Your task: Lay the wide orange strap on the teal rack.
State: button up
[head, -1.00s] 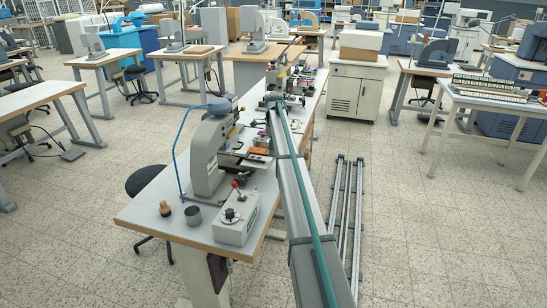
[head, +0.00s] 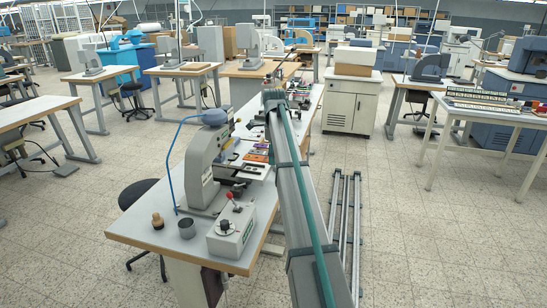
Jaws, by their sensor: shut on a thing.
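Small coloured pieces (head: 258,150), with orange and dark tones, lie on the long workbench beside the stamping press. They are too small to tell whether one is the wide orange strap. I cannot make out a teal rack with certainty. A long grey beam with a teal strip (head: 297,190) along its top runs from the bottom edge to the far part of the bench. Around its dark far end (head: 273,97) I cannot make out any gripper fingers.
The grey stamping press (head: 203,165) stands on the workbench (head: 150,228). A control box with a red-knobbed lever (head: 231,230) and a small dark cup (head: 186,228) sit near its front. Floor rails (head: 345,235) lie right of the beam. Open tiled floor lies further right.

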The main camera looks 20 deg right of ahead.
jog(key=shift+r, duration=0.15)
jog(key=shift+r+p, duration=1.3)
jog(key=shift+r, duration=0.1)
jog(key=shift+r+p, duration=1.2)
jog(key=shift+r, duration=0.3)
jog(key=shift+f, duration=0.1)
